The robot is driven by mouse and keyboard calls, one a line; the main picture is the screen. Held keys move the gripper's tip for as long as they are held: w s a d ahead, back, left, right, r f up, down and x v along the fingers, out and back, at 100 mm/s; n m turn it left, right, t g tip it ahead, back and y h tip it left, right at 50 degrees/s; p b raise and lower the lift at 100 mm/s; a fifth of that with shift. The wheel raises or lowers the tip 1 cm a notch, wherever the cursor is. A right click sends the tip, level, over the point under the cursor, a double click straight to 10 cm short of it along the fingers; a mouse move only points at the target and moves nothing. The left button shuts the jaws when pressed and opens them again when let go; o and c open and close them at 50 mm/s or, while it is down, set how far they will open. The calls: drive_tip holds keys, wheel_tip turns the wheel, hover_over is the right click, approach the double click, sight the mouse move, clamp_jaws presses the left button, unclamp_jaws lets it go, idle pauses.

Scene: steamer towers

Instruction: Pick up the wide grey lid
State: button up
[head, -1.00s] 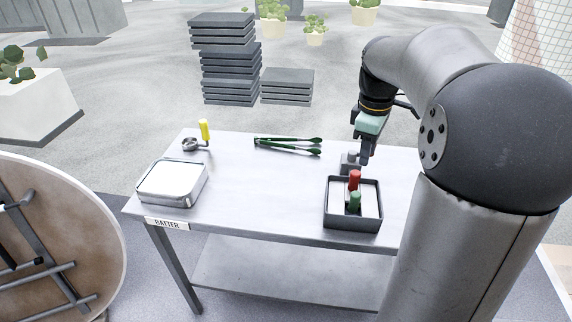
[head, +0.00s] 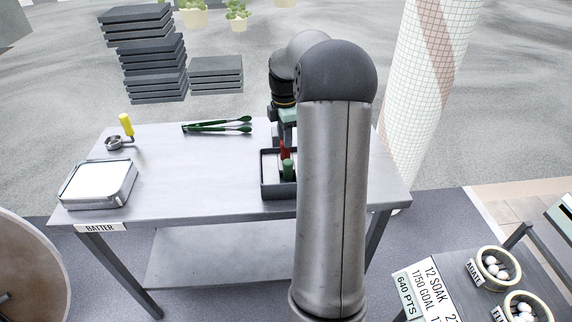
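I cannot make out a wide grey lid for certain in the head view. My gripper (head: 288,131) is above the back of the metal table (head: 200,180), behind a dark box (head: 281,190). My own arm hides most of it, and its fingertips and anything between them cannot be made out. A small grey object seen below the gripper a second ago is hidden now.
The dark box holds a red and a green-topped item. A square tray of white batter (head: 97,183), a yellow-handled ladle (head: 127,125) and green tongs (head: 217,125) lie on the table. Dark slatted stacks (head: 152,70) stand behind. Bowls (head: 495,267) of white balls are at right.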

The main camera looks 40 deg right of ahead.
sight(285, 150)
drive_tip(key=shift+d+f+p, duration=0.1)
drive_tip(key=shift+f+p, duration=0.35)
drive_tip(key=shift+f, duration=2.6)
clamp_jaws()
